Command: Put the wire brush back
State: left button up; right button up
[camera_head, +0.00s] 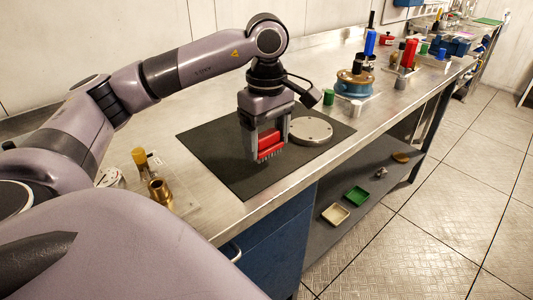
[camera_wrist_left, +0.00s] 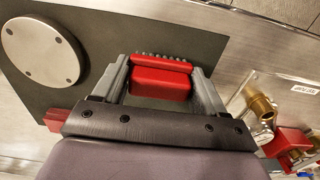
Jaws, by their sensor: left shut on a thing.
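My left gripper (camera_head: 268,143) is shut on the red wire brush (camera_head: 269,142), above the dark mat (camera_head: 226,171) on the steel bench. In the left wrist view the brush's red block (camera_wrist_left: 162,80) sits between the two fingers (camera_wrist_left: 163,88), with a row of bristles along its far edge. Whether the brush touches the mat is hard to tell. My right gripper is in neither view.
A round grey metal disc (camera_head: 311,130) lies on the mat, right beside the gripper. Brass fittings (camera_head: 160,190) stand on a clear tray at the near left. A blue and brass round device (camera_head: 354,82) stands behind the mat. Small green (camera_head: 357,195) and beige trays (camera_head: 335,214) lie on the lower shelf.

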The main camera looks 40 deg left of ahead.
aim_at(267, 154)
pick_arm(q)
notch_tip(267, 154, down, 4)
jog(key=shift+r, duration=0.25)
jog(key=shift+f, duration=0.15)
jog(key=o, duration=1)
